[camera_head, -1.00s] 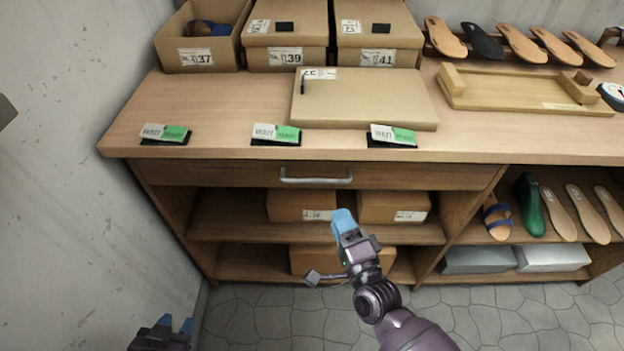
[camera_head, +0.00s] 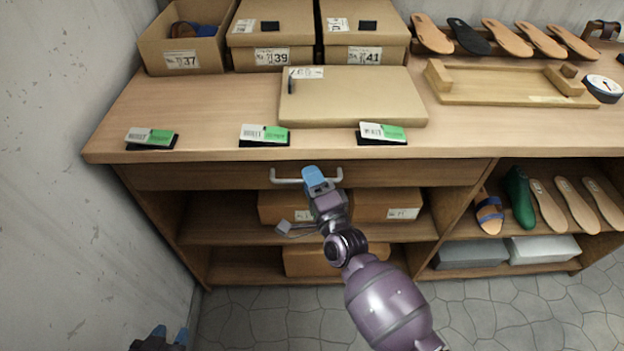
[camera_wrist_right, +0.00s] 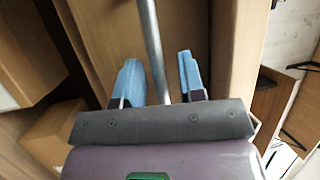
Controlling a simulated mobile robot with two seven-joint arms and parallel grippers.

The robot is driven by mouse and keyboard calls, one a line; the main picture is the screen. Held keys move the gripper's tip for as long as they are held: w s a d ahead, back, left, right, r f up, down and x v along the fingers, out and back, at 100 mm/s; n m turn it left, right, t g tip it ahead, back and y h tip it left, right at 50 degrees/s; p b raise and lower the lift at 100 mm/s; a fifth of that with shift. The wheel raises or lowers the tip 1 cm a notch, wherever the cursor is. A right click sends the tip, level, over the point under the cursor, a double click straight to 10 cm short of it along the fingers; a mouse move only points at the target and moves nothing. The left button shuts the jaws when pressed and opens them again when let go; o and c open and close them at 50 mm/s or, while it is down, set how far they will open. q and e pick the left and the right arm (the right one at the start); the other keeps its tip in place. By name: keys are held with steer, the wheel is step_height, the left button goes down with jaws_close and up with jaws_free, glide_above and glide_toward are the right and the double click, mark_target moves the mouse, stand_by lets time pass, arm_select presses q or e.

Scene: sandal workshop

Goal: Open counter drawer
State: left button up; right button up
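The counter drawer (camera_head: 220,176) is a wide wooden front under the counter top, and it looks closed. Its silver bar handle (camera_head: 287,180) is at the middle of the front. My right gripper (camera_head: 313,176) is at the handle, its blue fingertips covering part of the bar. In the right wrist view the handle (camera_wrist_right: 152,45) runs between the two spread blue fingers, with a gap on either side. That gripper (camera_wrist_right: 158,78) is open. My left gripper (camera_head: 170,334) is low at the bottom left, away from the counter, its blue fingertips apart and empty.
The counter top (camera_head: 220,115) holds shoe boxes, a flat box (camera_head: 355,97), label cards (camera_head: 265,135) and a wooden tray (camera_head: 500,88). Shelves below hold boxes (camera_head: 385,205) and sandals. A grey wall (camera_head: 60,180) stands close on the left. The stone floor (camera_head: 500,305) in front is clear.

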steer(key=c, duration=0.6)
arm_select(q)
steer(key=shift+d, duration=0.1)
arm_select(e)
jaws_close()
arm_select(q)
steer(key=shift+w, duration=0.1)
steer(key=shift+r, duration=0.1)
arm_select(e)
steer(key=shift+s, duration=0.15)
